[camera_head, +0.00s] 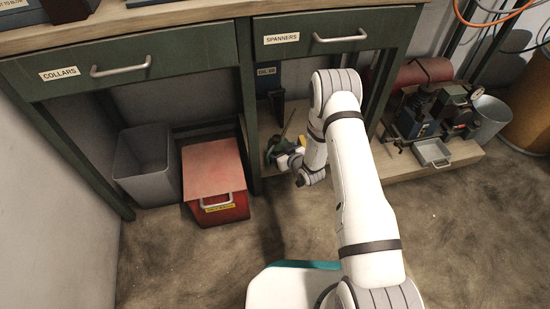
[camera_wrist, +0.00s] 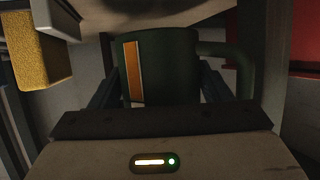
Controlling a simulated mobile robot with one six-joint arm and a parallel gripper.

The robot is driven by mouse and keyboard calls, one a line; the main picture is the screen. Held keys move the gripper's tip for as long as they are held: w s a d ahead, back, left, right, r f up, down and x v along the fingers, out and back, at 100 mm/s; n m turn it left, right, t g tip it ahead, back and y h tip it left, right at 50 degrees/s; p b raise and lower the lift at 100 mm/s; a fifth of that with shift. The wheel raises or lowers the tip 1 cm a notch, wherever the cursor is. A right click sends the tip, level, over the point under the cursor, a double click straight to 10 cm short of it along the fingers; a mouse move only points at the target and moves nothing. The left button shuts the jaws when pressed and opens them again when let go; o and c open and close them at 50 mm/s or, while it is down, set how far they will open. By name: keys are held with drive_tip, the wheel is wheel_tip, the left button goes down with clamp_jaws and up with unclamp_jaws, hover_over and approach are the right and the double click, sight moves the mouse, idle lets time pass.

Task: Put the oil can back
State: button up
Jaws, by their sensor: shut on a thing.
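The green oil can (camera_head: 274,148) is under the bench in the head view, with its thin spout pointing up. In the wrist view the oil can (camera_wrist: 165,60) shows as a dark green body with an orange stripe and a handle on its right side. My gripper (camera_wrist: 160,90) is shut on the can's body, with one finger on each side. In the head view my arm comes in from the right and partly hides the can and the gripper. A dark blue panel (camera_head: 266,72) with a partly hidden "OIL" label stands behind the can. I cannot tell whether the can touches the shelf.
A red bin (camera_head: 224,207) and a grey bin (camera_head: 141,160) stand left of the can. A bench leg (camera_head: 247,120) stands close beside it. Machinery (camera_head: 430,112) is on the low board at right. A yellow block (camera_wrist: 35,48) shows at upper left in the wrist view.

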wheel_tip(320, 180, down, 4)
drive_tip(key=shift+d+r+b, duration=0.1)
drive_tip(key=shift+r+b, duration=0.15)
drive_tip(key=shift+b, duration=0.55)
drive_tip(key=shift+w+r, duration=0.1)
drive_tip(key=shift+r, duration=0.05)
drive_tip(key=o, duration=1.2)
drive_tip(key=shift+f, duration=0.2)
drive_tip(key=shift+c, duration=0.2)
drive_tip(key=shift+r, duration=0.1)
